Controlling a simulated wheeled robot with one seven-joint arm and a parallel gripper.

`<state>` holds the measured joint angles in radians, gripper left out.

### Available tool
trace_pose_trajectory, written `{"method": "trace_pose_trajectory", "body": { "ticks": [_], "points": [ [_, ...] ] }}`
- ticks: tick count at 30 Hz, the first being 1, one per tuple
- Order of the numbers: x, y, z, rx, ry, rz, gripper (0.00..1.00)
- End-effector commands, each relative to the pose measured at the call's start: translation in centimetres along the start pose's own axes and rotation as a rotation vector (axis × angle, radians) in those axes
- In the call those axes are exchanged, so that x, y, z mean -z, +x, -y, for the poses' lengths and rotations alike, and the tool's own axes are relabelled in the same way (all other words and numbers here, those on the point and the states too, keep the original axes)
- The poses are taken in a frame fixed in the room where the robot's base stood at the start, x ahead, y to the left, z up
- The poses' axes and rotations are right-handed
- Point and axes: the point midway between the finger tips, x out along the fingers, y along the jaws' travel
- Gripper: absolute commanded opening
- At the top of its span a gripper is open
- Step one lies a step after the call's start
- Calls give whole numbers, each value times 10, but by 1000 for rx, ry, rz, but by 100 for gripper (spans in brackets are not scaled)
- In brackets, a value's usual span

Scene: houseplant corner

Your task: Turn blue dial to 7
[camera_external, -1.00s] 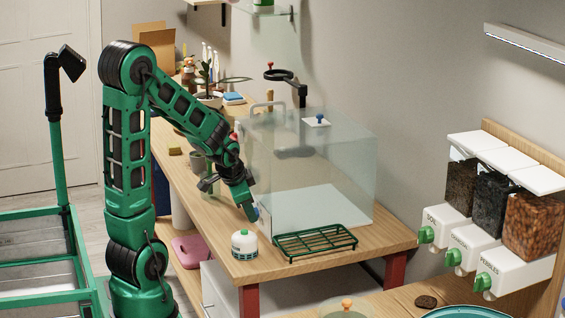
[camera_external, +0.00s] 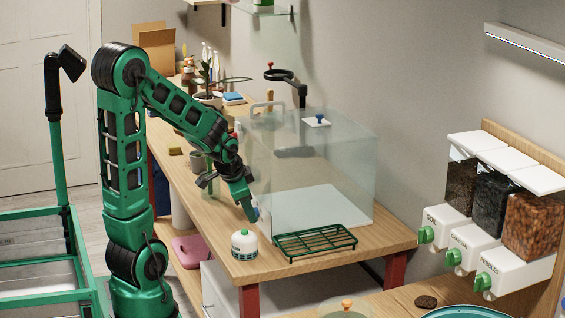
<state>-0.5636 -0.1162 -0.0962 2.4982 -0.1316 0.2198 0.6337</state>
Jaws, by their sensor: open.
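My gripper (camera_external: 252,214) points down at the lower front left corner of the clear box (camera_external: 330,160). It is open, with its fingertips close to a small white and blue part (camera_external: 262,212) low on the box. This part looks like the blue dial, but the fingers partly cover it. Its numbers and setting are too small to read, and I cannot tell whether the fingers touch it. A blue knob (camera_external: 319,116) on a white plate also sits on top of the box.
A white jar with a green top (camera_external: 244,245) stands just below my gripper, and a green wire rack (camera_external: 315,242) lies right of it. A potted plant (camera_external: 207,92) and small items stand farther back. Dispensers (camera_external: 490,215) hang on the right wall.

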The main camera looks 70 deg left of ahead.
Motion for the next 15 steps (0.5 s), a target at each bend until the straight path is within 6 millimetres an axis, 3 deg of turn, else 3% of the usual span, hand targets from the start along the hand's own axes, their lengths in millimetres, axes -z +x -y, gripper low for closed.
{"method": "trace_pose_trajectory", "body": {
  "ticks": [15],
  "points": [
    [1, -75, 0, 1, 1, -3, 42]
  ]
}}
